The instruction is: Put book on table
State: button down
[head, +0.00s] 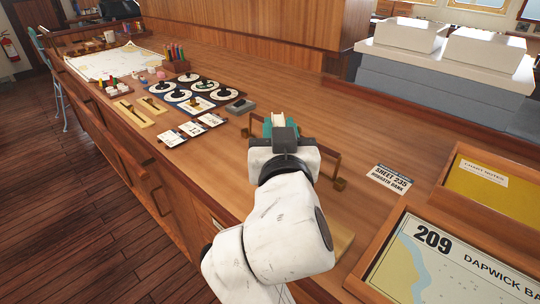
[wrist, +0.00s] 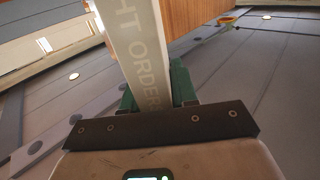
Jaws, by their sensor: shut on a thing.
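My gripper (head: 281,127) has green fingers and hangs over the wooden table (head: 375,135) in the head view. It is shut on the book (wrist: 140,45), whose pale spine shows grey letters, partly cut off, reading "HT ORDERS". In the wrist view the book stands between the green fingers (wrist: 153,90) and runs up out of the frame. In the head view only a small pale part of the book (head: 278,119) shows above the gripper. The rest is hidden by my arm, and I cannot tell its height above the table.
A low rack with dark brackets (head: 339,184) is partly behind my arm. Dials (head: 193,95), cards (head: 193,128) and a pen box (head: 176,67) lie left. Bare wood shows beyond the gripper.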

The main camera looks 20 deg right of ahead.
jog(key=w+f, duration=0.3)
jog(key=f, duration=0.4)
jog(key=shift+w+f, duration=0.2)
jog(key=shift+f, duration=0.2)
jog(key=c, duration=0.9)
grip_release()
jog(key=shift+r, duration=0.1)
jog(key=shift+r, duration=0.1)
jog(key=b+v, duration=0.2)
jog(key=v, duration=1)
